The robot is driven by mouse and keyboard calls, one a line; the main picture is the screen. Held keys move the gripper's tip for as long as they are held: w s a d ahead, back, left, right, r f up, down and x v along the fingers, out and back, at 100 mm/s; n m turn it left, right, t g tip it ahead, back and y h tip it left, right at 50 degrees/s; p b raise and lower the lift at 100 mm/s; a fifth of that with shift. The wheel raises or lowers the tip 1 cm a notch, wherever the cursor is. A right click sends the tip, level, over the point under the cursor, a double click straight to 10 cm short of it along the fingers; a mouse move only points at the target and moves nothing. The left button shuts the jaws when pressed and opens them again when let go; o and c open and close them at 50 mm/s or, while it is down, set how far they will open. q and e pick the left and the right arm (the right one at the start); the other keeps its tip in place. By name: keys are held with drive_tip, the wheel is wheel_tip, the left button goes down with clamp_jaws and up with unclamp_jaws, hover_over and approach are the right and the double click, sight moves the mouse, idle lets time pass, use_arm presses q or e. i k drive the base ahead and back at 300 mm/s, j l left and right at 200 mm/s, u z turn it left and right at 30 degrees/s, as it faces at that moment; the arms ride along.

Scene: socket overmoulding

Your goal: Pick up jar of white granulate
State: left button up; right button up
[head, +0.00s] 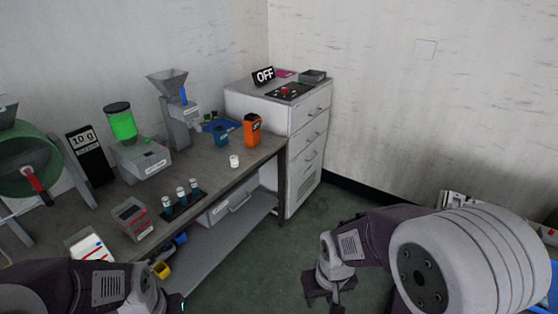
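Several small jars stand on the grey workbench (205,163). Three jars with pale tops (181,195) stand in a row on a dark holder near the bench's front edge. A single small white jar (234,161) stands apart, farther back near the right end. I cannot tell from here which one holds white granulate. My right gripper (328,294) points down over the green floor, right of the bench and away from the jars; its finger gap is unclear. My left arm is at the bottom left, below the bench front, and its fingertips are cut off or hidden.
A green-topped dispenser (123,124), a grey hopper machine (178,115), an orange container (252,130) and a blue container (220,136) stand on the bench. A white drawer cabinet (300,135) adjoins its right end. A shelf (215,253) lies below.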

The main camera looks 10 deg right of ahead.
sight(234, 159)
drive_tip(key=i+l+u, duration=0.25)
drive_tip(key=i+u, duration=0.2)
drive_tip(key=i, duration=0.2)
drive_tip(key=i+l+u, duration=0.4)
drive_tip(key=i, duration=0.25)
drive_tip(key=i+l+u, duration=0.45)
drive_tip(key=l, duration=0.35)
